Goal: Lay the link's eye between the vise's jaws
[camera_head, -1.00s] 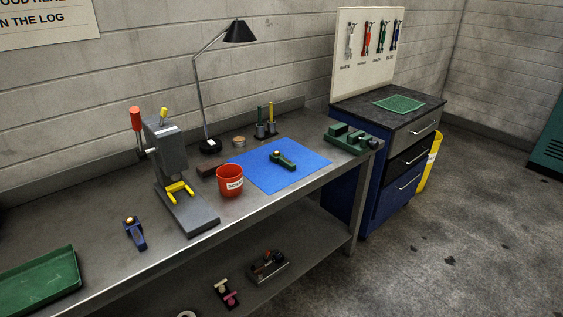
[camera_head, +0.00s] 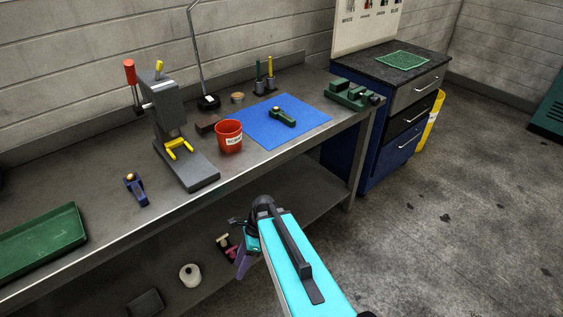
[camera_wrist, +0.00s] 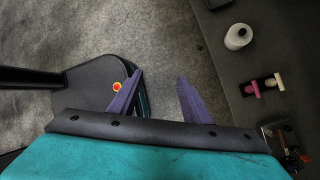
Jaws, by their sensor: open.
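A dark green link-like piece with a brass-coloured end (camera_head: 281,116) lies on the blue mat (camera_head: 304,109). A similar blue piece with a brass-coloured end (camera_head: 135,189) lies on the bench at the left. A green vise-like block (camera_head: 352,95) stands at the bench's right end; the gap between its jaws is too small to make out. My gripper (camera_head: 244,258) is below the bench top, in front of the lower shelf, away from these pieces. In the wrist view its purple fingers (camera_wrist: 156,96) are apart with only floor between them.
The bench (camera_head: 90,177) also holds a grey press (camera_head: 168,120), a red cup (camera_head: 229,137), a green tray (camera_head: 38,243) and a lamp. The lower shelf (camera_head: 303,191) bears a white roll (camera_head: 190,275) and a pink-and-white piece (camera_head: 228,246). A drawer cabinet (camera_head: 405,120) stands at right.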

